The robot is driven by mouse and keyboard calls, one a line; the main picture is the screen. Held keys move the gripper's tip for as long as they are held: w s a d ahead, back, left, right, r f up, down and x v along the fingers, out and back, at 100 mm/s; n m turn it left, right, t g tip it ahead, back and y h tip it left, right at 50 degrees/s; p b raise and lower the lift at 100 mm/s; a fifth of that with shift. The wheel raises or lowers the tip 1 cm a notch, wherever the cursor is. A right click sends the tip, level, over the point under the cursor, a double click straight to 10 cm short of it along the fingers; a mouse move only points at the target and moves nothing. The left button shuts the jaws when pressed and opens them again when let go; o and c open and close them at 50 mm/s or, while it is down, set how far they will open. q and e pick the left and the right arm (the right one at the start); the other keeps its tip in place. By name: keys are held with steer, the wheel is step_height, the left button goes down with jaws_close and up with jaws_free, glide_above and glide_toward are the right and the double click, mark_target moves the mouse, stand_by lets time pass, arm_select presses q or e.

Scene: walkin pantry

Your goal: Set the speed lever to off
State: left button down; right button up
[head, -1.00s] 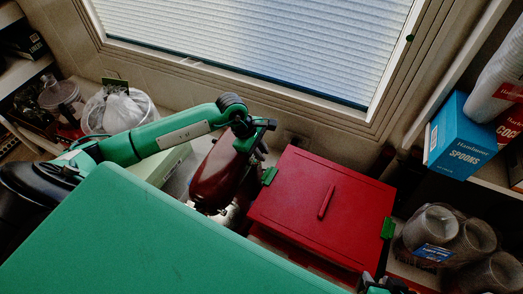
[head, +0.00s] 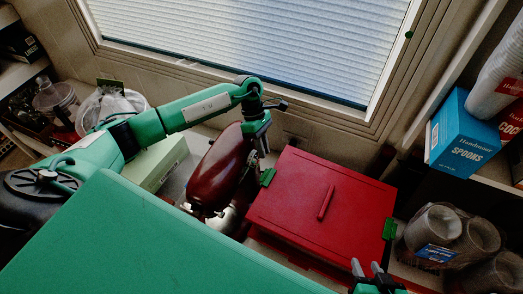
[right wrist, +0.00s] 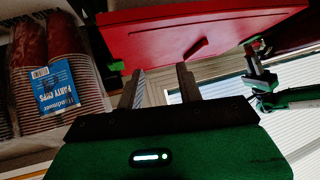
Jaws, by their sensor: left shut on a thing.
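The dark red stand mixer (head: 222,168) stands on the counter under the window, its long head slanting down to the left. My left gripper (head: 262,148) is at the right, upper side of the mixer head. It is shut on a small part there, which seems to be the speed lever; the fingers hide it and the lever's setting is not readable. My left gripper also shows in the right wrist view (right wrist: 258,68). My right gripper (head: 368,270) is open and empty at the front edge of the red box, apart from the mixer; its fingers show in the right wrist view (right wrist: 162,85).
A red box (head: 290,205) with a bar handle and green side clips stands right of the mixer. Wrapped cups (head: 440,235) and a blue spoons box (head: 462,135) are at the right. A pale green box (head: 155,160) and a white bag (head: 118,103) are at the left.

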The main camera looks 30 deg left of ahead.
arm_select(q)
steer(key=shift+w+f+g+b, duration=0.3)
steer(key=shift+g+b, duration=0.2)
steer(key=shift+g, duration=0.4)
arm_select(e)
steer(key=shift+w+a+r+t+y, duration=0.15)
steer(key=shift+a+t+y, duration=0.2)
steer(key=shift+a+t, duration=0.3)
steer(key=shift+w+a+r+t+y, duration=0.15)
steer(key=shift+a+t+y, duration=0.25)
steer(key=shift+a, duration=0.4)
arm_select(q)
steer(key=c, duration=1.4)
jaws_free()
steer(key=shift+w, duration=0.1)
arm_select(e)
steer(key=shift+f, duration=0.1)
arm_select(q)
steer(key=shift+v, duration=6.9)
arm_select(e)
steer(key=shift+w+d+g+h, duration=0.15)
steer(key=shift+d+g+h, duration=0.2)
steer(key=shift+d, duration=0.25)
